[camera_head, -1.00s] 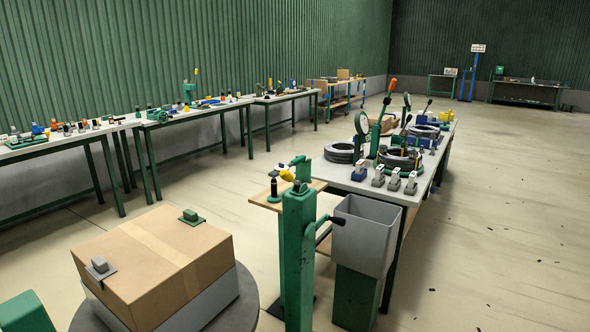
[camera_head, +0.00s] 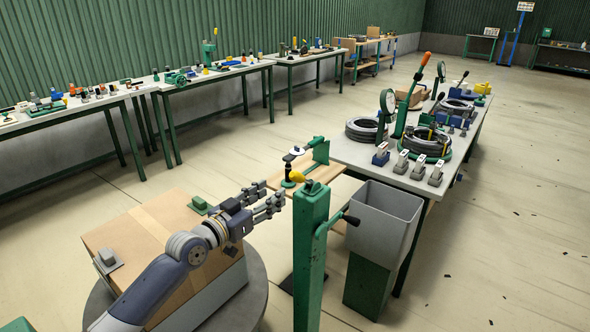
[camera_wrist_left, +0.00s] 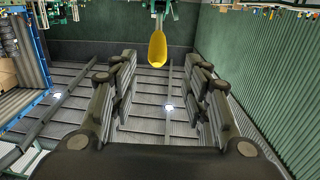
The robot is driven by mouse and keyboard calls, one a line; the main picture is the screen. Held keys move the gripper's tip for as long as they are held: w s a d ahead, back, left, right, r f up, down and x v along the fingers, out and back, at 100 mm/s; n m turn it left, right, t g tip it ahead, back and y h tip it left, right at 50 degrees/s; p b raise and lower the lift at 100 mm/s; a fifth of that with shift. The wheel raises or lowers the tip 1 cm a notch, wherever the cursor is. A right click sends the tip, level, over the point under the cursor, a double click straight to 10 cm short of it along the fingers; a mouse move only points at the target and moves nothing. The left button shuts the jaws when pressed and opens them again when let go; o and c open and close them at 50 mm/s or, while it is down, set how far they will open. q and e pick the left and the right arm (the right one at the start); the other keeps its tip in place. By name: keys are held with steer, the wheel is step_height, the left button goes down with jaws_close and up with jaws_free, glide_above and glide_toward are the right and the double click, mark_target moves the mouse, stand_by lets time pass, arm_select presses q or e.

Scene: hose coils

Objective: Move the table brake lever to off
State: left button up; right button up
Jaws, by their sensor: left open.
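A green post (camera_head: 311,255) stands in front of the turntable with the box. A lever with a yellow handle (camera_head: 299,176) sits at its top; the handle also shows in the left wrist view (camera_wrist_left: 157,48), hanging ahead between the fingers. A crank with a black knob (camera_head: 350,218) sticks out from the post's right side. No label shows which is the brake lever. My left gripper (camera_head: 274,197) is open and empty, just left of the post and short of the yellow handle. Its two fingers also flank the left wrist view (camera_wrist_left: 161,68). My right gripper is out of view.
A cardboard box (camera_head: 140,245) lies on the round turntable (camera_head: 258,278) under my left arm. A grey bin (camera_head: 383,212) stands right of the post. A workbench (camera_head: 347,150) with hose coils (camera_head: 363,130) is behind. Open floor lies at the right.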

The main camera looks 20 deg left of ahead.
mark_target(291, 177)
arm_select(q)
steer(key=x, duration=0.7)
steer(key=r+p+x, duration=0.1)
steer(key=x, duration=0.3)
steer(key=shift+s+d, duration=0.1)
steer(key=shift+d, duration=0.1)
steer(key=shift+r, duration=0.1)
jaws_close()
